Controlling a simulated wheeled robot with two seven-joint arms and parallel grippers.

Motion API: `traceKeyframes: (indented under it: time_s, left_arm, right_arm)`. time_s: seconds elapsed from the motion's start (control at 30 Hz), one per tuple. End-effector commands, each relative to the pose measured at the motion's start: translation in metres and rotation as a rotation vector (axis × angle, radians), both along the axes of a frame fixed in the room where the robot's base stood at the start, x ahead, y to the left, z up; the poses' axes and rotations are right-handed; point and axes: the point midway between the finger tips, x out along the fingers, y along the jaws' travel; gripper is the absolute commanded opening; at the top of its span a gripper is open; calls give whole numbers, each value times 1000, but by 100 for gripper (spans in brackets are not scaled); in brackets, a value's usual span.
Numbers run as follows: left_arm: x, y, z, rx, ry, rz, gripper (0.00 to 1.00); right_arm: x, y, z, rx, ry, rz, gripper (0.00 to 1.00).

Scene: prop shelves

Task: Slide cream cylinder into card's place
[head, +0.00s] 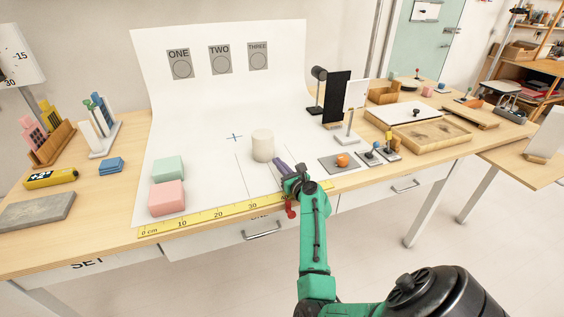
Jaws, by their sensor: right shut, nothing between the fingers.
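The cream cylinder (262,146) stands upright on the white paper sweep (205,135), right of a small blue cross mark. My right gripper (281,166) is low over the paper, just right of and nearer than the cylinder; its fingers are shut and empty. I cannot tell whether they touch the cylinder. Three grey cards, ONE (180,65), TWO (220,60) and THREE (258,56), are on the upright back of the sweep. A white card (356,93) stands on a holder beside a black panel (337,97). My left gripper is out of view.
A green block (168,168) and pink block (167,197) sit at the sweep's left. A yellow ruler (200,220) runs along the front edge. An orange ball (342,160) on a grey plate and small levers lie to the right.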

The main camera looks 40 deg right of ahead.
Motion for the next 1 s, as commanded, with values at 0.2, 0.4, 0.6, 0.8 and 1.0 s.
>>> traceKeyframes:
  time_s: [0.2, 0.4, 0.6, 0.8, 1.0]
  left_arm:
    - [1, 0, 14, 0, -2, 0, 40]
    - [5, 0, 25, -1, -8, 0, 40]
    - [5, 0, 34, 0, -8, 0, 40]
    - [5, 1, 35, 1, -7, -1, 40]
    - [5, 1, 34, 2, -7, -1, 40]
  right_arm:
    - [-23, 3, 2, -2, 3, -1, 0]
    - [-51, 7, 2, -1, 4, -2, 0]
    - [-85, 12, 1, -1, 3, -2, 0]
    - [-96, 14, 0, -3, 1, -1, 0]
    - [-95, 14, 0, -2, 1, -1, 0]
